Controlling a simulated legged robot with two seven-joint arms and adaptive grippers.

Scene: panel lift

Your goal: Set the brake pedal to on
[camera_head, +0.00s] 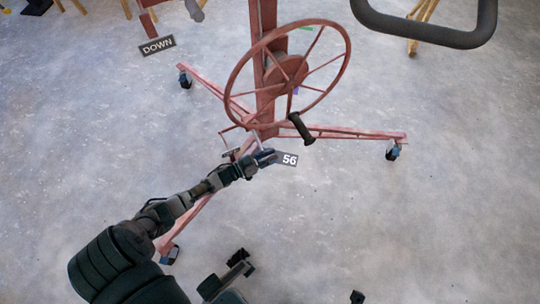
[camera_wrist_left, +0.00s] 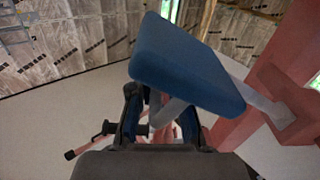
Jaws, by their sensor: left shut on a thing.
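The brake pedal shows as a blue padded block (camera_wrist_left: 190,65) on a grey metal arm in the left wrist view. The arm runs right to a red bracket. In the head view the blue pedal (camera_head: 266,158) is small, low on the red lift's base. My left gripper (camera_head: 256,162) reaches it from the lower left and is shut on it. In the left wrist view the gripper's fingers (camera_wrist_left: 160,125) are just below the pad, which partly hides the grip. My right gripper (camera_head: 300,280) shows only partly at the bottom edge, its fingertips apart and empty.
The red panel lift stands on legs with casters (camera_head: 393,150). Its large handwheel (camera_head: 288,72) and black handle (camera_head: 301,128) are above the pedal. A "56" label (camera_head: 289,159) is beside the pedal, and a "DOWN" label (camera_head: 157,45) is upper left. Grey floor at right is clear.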

